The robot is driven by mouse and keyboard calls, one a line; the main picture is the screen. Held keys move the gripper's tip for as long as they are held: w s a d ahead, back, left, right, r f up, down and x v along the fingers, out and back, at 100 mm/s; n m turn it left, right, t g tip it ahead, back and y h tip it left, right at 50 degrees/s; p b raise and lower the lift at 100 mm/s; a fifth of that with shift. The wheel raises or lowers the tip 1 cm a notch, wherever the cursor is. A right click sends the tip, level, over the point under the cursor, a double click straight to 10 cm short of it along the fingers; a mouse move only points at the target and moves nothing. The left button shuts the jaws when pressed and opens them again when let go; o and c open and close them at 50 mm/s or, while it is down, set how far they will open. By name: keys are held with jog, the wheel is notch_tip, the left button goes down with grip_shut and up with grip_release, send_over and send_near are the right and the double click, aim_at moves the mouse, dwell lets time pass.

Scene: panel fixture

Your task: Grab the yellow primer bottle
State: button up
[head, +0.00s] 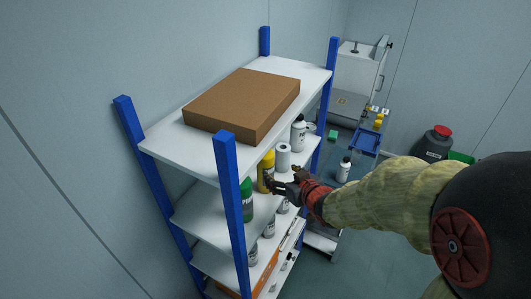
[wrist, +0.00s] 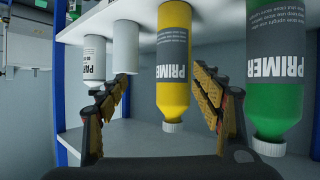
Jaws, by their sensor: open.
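The yellow primer bottle (wrist: 173,65) shows in the wrist view between the two fingers of my open gripper (wrist: 160,100). In the head view the yellow bottle (head: 266,170) stands on the upper inner shelf, partly hidden by my gripper (head: 279,187) and the shelf above. My gripper is in front of it, with fingers apart and empty. I cannot tell whether a finger touches the bottle.
A green primer bottle (wrist: 277,65) stands close on one side of the yellow one. A blue shelf post (head: 229,200) and a cardboard box (head: 243,103) on the top shelf are near.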

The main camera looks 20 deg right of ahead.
aim_at(266, 164)
jog(key=shift+w+a+r+y+p, duration=0.3)
jog(key=shift+a+r+y+p, duration=0.35)
jog(key=shift+r+p, duration=0.25)
jog(key=shift+w+a+f, duration=0.1)
jog(key=shift+w+a, duration=0.05)
jog(key=shift+a, duration=0.05)
jog(key=shift+p+x, duration=0.45)
jog(key=shift+x, duration=3.25)
jog(key=c, duration=1.5)
jog(key=shift+t, duration=0.3)
